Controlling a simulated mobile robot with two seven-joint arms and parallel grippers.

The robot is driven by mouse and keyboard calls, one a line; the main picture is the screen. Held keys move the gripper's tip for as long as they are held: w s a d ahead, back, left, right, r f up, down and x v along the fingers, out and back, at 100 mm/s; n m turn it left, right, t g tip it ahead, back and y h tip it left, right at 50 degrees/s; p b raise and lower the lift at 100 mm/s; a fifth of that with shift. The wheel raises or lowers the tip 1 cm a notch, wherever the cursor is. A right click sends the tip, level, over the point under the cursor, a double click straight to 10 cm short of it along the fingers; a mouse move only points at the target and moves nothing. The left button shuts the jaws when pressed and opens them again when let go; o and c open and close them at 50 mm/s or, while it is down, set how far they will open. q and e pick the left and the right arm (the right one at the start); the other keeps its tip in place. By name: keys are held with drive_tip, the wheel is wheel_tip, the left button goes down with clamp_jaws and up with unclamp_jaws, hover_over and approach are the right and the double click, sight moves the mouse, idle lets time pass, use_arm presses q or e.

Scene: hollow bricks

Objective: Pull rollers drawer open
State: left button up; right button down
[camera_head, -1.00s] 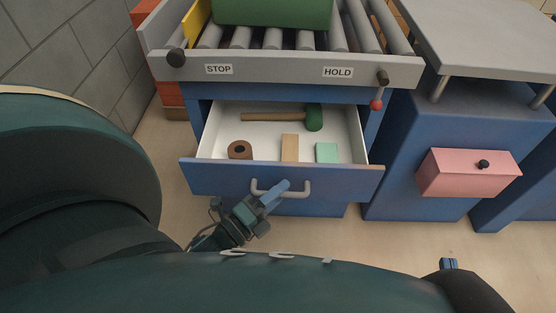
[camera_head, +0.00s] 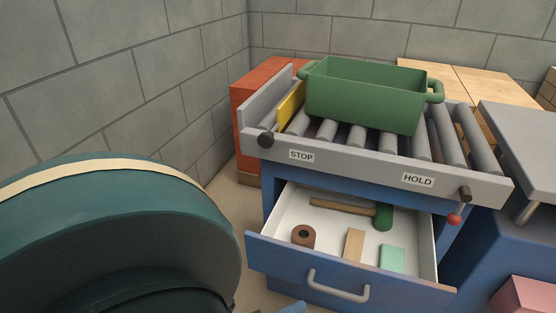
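The rollers drawer (camera_head: 350,278) is a blue-fronted drawer with a white inside, and it stands pulled out below the roller table. Its grey bar handle (camera_head: 338,288) shows whole and nothing is around it. In the drawer lie a hammer with a green head (camera_head: 383,217), a brown ring-shaped roll (camera_head: 303,236), a tan block (camera_head: 354,245) and a mint block (camera_head: 392,258). Only a small blue tip of my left gripper (camera_head: 292,307) shows at the bottom edge, left of and below the handle, apparently apart from it. Its opening is hidden. My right gripper is out of view.
A green bin (camera_head: 365,97) stands on the grey rollers (camera_head: 421,135), with STOP and HOLD labels on the front rail. A red knob (camera_head: 454,219) hangs at right. A blue cabinet with a pink drawer (camera_head: 528,296) stands close on the right. A grey wall is at left.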

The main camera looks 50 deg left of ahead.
use_arm(q)
drive_tip(key=shift+v, duration=1.7)
